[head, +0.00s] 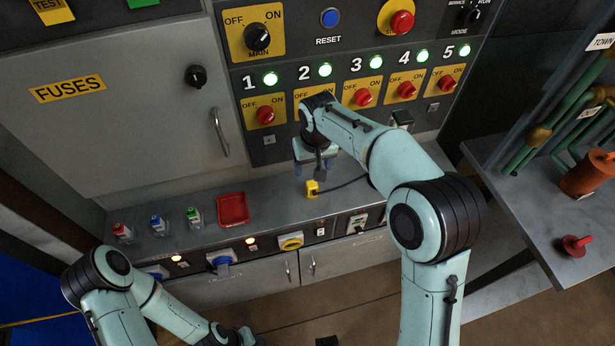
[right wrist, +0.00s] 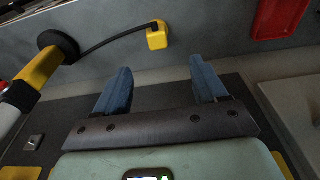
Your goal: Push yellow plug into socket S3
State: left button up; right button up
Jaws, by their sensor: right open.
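The yellow plug (head: 312,188) sits on the grey bench ledge, with a dark cable running off to the right. It also shows in the right wrist view (right wrist: 157,38), beyond my fingertips and apart from them. My right gripper (head: 314,168) is open and empty just above and behind the plug; its two blue fingers show in the right wrist view (right wrist: 163,75). A yellow socket (head: 290,241) is third from the left on the cabinet front below the ledge; its label is too small to read. My left forearm is low at the left, its fingers out of view.
A red tray (head: 233,209) and small red, blue and green items stand left of the plug on the ledge. Blue sockets (head: 222,265) lie left of the yellow one. A switch panel with red knobs (head: 363,97) rises behind. The ledge between tray and plug is clear.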

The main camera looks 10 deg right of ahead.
aim_at(312, 184)
jog(key=shift+s+r, duration=0.1)
jog(key=shift+s, duration=0.15)
jog(key=f, duration=0.2)
jog(key=w+f, duration=0.1)
jog(key=f, duration=0.5)
jog(key=shift+w+f, duration=0.1)
jog(key=shift+w, duration=0.1)
jog(key=shift+f, duration=0.1)
jog(key=f, duration=0.2)
jog(key=w+f, duration=0.1)
jog(key=f, duration=0.2)
jog(key=shift+d, duration=0.2)
jog(key=c, duration=1)
